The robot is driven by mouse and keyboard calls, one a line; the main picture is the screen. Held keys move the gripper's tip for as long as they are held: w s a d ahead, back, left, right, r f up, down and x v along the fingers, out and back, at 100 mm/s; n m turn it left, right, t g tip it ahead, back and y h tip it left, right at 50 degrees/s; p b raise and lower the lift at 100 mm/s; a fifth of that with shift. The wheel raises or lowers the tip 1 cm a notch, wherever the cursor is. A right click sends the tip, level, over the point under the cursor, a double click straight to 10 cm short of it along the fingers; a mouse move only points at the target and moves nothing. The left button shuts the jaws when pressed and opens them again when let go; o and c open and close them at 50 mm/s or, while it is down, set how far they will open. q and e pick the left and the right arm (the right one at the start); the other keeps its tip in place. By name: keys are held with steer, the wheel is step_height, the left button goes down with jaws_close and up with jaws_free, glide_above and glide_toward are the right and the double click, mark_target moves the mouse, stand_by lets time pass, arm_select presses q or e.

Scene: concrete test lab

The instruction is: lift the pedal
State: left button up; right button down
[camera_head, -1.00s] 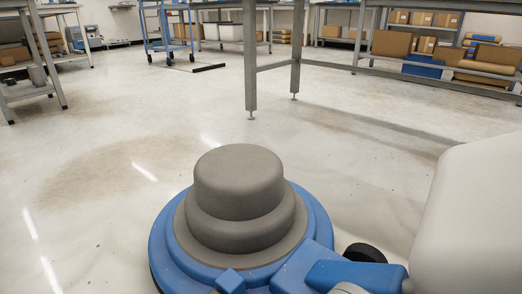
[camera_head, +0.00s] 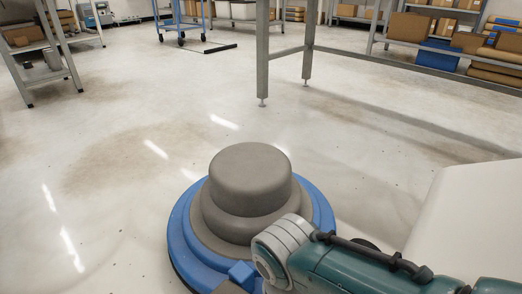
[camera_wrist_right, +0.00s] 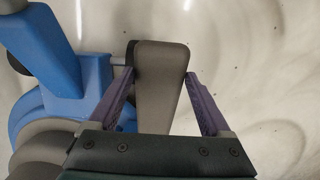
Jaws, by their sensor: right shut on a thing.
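A blue and grey floor machine (camera_head: 250,180) stands on the floor at the bottom middle of the head view. In the right wrist view the grey, paddle-shaped pedal (camera_wrist_right: 160,100) sits on a short rod beside the blue frame (camera_wrist_right: 85,95). My right gripper (camera_wrist_right: 159,73) has its two purple fingers on either side of the pedal and is shut on it. The pedal's lower end is hidden behind the gripper body. In the head view my teal right arm reaches in from the lower right, and its gripper is hidden. My left gripper is not in view.
A large white body (camera_head: 468,220) fills the lower right of the head view. A grey-legged table (camera_head: 262,60) stands behind the machine. Shelves with boxes (camera_head: 440,30) and a blue cart (camera_head: 182,18) are farther back. The floor left of the machine is clear.

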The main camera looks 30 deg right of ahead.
steer(key=shift+w+a+r, duration=0.1)
steer(key=shift+w, duration=0.1)
steer(key=shift+c, duration=1.4)
jaws_free()
steer(key=shift+o, duration=1.4)
steer(key=shift+w, duration=0.1)
steer(key=shift+r, duration=0.25)
steer(key=p+v, duration=0.7)
steer(key=v, duration=0.2)
steer(key=shift+r, duration=0.25)
